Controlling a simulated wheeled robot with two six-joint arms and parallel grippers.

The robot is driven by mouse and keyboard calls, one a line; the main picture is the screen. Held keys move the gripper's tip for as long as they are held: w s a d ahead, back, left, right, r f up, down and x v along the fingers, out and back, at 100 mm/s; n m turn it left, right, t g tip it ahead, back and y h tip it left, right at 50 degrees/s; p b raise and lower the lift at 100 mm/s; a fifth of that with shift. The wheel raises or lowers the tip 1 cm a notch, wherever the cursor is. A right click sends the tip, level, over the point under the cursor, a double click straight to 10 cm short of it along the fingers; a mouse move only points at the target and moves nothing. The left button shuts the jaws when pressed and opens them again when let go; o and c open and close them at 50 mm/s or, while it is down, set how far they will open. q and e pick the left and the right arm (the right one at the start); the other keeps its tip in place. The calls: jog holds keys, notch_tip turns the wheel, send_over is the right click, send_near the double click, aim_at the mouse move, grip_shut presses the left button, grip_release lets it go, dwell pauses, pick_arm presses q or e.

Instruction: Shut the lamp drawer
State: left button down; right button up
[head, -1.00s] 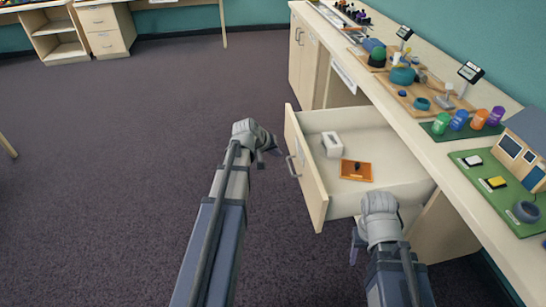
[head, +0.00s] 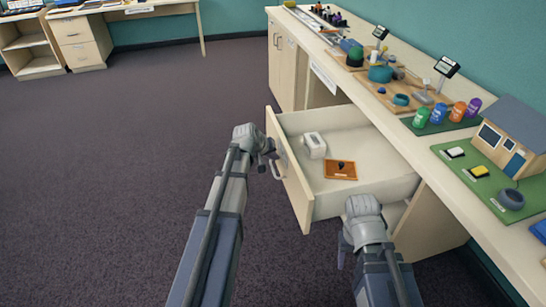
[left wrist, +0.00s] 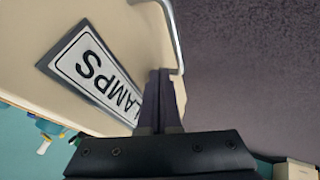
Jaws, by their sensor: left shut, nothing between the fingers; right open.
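The lamp drawer (head: 290,180) stands pulled out from the pale counter, its front facing left in the head view. A metal bar handle (head: 279,167) is on that front. The left wrist view shows the drawer front close up, with a LAMPS label (left wrist: 92,72) and the handle (left wrist: 176,35). My left gripper (head: 267,163) is shut and empty, right beside the handle; its fingers (left wrist: 160,78) reach towards the front. I cannot tell whether they touch it. My right gripper (head: 343,258) is open and empty, low beside the drawer's near side.
Inside the drawer lie a white box (head: 315,145) and an orange-brown board (head: 341,170) with a dark knob. The counter (head: 385,125) above carries cups, a model house (head: 512,140) and several small things. Open carpet (head: 110,170) lies to the left.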

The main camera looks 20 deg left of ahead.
pick_arm(q)
send_over(356, 157)
jog(key=shift+w, duration=0.15)
dwell(0.3)
dwell(0.5)
